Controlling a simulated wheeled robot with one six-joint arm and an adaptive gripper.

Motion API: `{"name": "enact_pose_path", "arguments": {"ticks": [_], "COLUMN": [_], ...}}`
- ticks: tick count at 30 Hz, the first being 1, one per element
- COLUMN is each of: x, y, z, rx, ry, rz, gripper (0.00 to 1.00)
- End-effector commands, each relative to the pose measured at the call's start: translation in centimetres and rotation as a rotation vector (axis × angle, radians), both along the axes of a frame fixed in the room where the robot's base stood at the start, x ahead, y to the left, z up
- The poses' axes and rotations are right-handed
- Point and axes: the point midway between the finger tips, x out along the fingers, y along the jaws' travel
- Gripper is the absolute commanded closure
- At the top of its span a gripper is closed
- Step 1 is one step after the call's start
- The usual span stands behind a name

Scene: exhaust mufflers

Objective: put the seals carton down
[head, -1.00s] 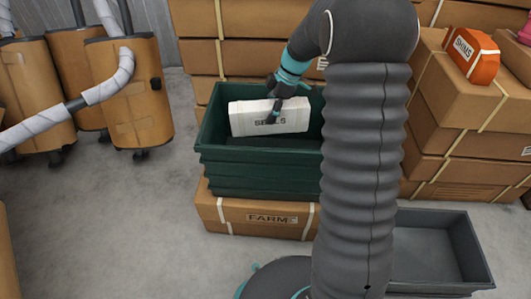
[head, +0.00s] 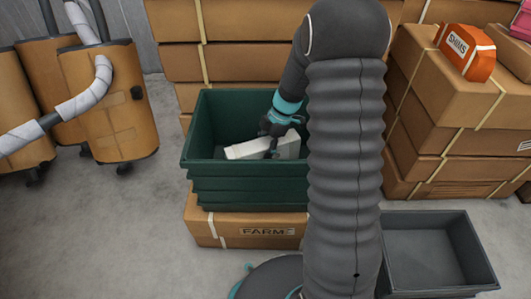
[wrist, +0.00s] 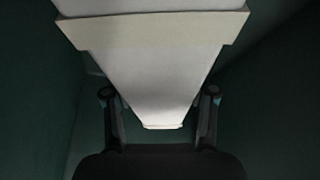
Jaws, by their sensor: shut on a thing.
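The seals carton (head: 245,149) is a white box inside the green crate (head: 250,196). In the head view it is tilted, with its lower part hidden behind the crate's front wall. My gripper (head: 275,149) reaches down into the crate and is shut on the carton. In the wrist view the carton (wrist: 155,75) fills the middle, between the two fingers of my gripper (wrist: 160,108). The dark green crate walls (wrist: 35,100) show around it. I cannot tell whether the carton touches the crate floor.
A grey empty bin (head: 437,213) is at the lower right. Stacked cardboard boxes (head: 440,150) stand behind and right, with an orange SHIMS box (head: 466,50) on top. Brown mufflers (head: 115,105) stand at the left.

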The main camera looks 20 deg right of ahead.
Motion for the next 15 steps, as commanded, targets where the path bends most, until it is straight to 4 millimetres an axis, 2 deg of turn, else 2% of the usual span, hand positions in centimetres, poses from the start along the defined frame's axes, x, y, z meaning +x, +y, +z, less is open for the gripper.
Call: {"name": "enact_pose_path", "arguments": {"ticks": [1,4,15], "x": [0.0,-0.1,0.0], "y": [0.0,-0.1,-0.2], "z": [-0.9,-2.0,-2.3], "rx": [0.001,0.000,0.000], "ry": [0.003,0.002,0.000], "rz": [-0.001,-0.002,-0.003], "gripper": [0.92,0.92,0.92]}}
